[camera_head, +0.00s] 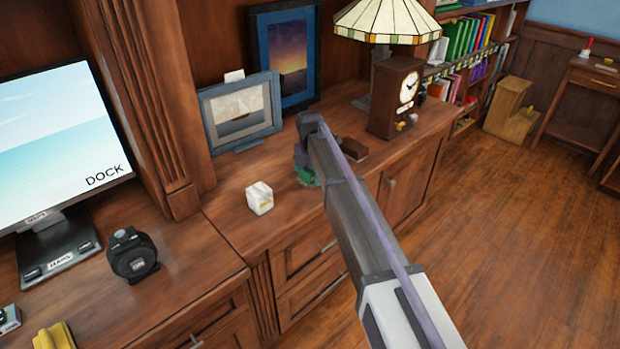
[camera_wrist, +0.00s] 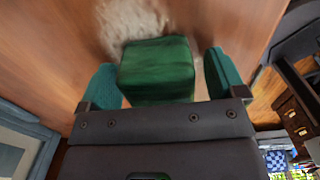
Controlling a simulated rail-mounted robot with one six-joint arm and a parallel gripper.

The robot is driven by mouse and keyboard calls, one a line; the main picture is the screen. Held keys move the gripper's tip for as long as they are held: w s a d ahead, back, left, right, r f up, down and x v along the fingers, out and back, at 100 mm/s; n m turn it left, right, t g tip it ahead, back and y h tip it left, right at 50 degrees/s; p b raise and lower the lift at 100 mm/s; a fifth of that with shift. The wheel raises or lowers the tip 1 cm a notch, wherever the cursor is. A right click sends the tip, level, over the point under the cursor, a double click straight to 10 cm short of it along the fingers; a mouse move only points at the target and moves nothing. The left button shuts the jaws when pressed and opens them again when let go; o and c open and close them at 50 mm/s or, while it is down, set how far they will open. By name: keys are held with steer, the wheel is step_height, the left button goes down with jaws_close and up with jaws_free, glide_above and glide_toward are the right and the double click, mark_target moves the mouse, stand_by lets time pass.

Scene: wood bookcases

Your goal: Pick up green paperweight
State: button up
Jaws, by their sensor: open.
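The green paperweight (camera_wrist: 156,68) is a blocky green object on the wooden cabinet top. In the wrist view it lies between the two teal fingers of my gripper (camera_wrist: 163,78). The fingers are open, with a small gap to the right finger; the left finger is very close, and I cannot tell if it touches. In the head view my arm hides most of the paperweight, and a bit of green (camera_head: 306,175) shows below my gripper.
A white block (camera_head: 259,198) sits left of my gripper. Framed pictures (camera_head: 241,114) stand behind it. A clock (camera_head: 396,97) and a stained-glass lamp (camera_head: 388,22) stand to the right. A small brown box (camera_head: 354,149) is close to my gripper.

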steer(key=c, duration=1.3)
step_height(320, 180, up, 10)
steer(key=p, duration=1)
steer(key=shift+r, duration=0.2)
